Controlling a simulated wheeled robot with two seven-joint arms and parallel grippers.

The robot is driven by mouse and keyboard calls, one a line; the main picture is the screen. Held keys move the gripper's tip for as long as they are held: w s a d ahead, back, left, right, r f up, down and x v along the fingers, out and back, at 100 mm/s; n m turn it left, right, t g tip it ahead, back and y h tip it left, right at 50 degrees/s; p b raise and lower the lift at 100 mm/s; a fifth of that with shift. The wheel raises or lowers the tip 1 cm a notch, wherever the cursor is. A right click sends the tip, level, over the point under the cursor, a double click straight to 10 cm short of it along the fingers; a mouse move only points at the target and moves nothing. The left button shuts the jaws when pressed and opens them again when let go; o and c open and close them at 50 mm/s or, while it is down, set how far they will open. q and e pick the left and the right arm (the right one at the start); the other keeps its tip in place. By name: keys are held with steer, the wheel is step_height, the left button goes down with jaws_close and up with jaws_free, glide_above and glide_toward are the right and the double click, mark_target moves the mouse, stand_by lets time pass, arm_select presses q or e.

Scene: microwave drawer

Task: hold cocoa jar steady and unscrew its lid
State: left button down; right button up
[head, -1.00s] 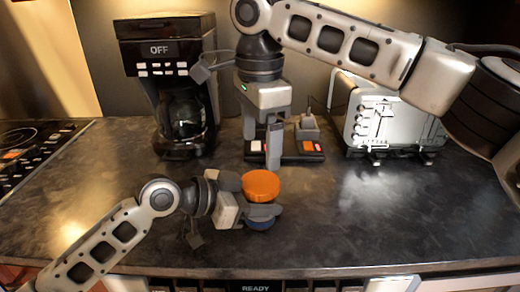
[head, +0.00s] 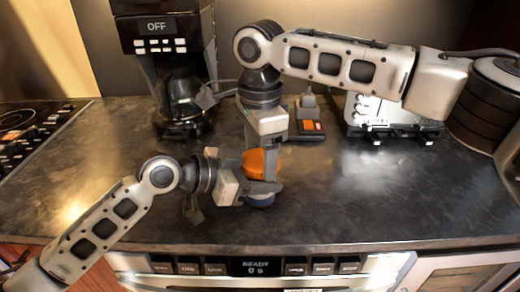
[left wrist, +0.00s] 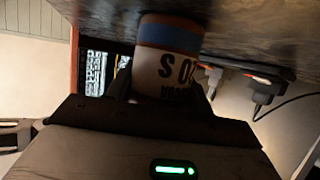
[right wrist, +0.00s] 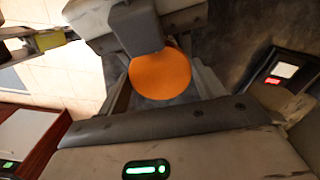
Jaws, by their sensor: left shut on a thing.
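The cocoa jar (head: 262,201) stands upright on the dark counter near its front edge; only its blue base band and part of its orange lid (head: 252,163) show in the head view. My left gripper (head: 258,187) is shut on the jar's body from the left. The left wrist view shows the jar's printed side and blue band (left wrist: 172,37) between the fingers. My right gripper (head: 265,160) points down over the lid, its fingers on either side of it. In the right wrist view the round lid (right wrist: 160,75) lies between the spread fingers; contact is not clear.
A coffee maker (head: 160,45) stands at the back left, a power strip (head: 310,128) at the back middle and a toaster (head: 385,115) at the back right. The cooktop (head: 30,125) is far left. The counter (head: 380,205) right of the jar is clear.

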steer(key=c, duration=0.5)
steer(key=shift+n, duration=1.8)
steer(key=o, duration=1.1)
step_height(320, 180, up, 4)
steer(key=shift+r, duration=0.2)
step_height(320, 180, up, 4)
steer(key=shift+f+n, duration=0.25)
steer(key=shift+n, duration=0.25)
steer(key=shift+c, duration=0.6)
steer(key=shift+f, duration=3.95)
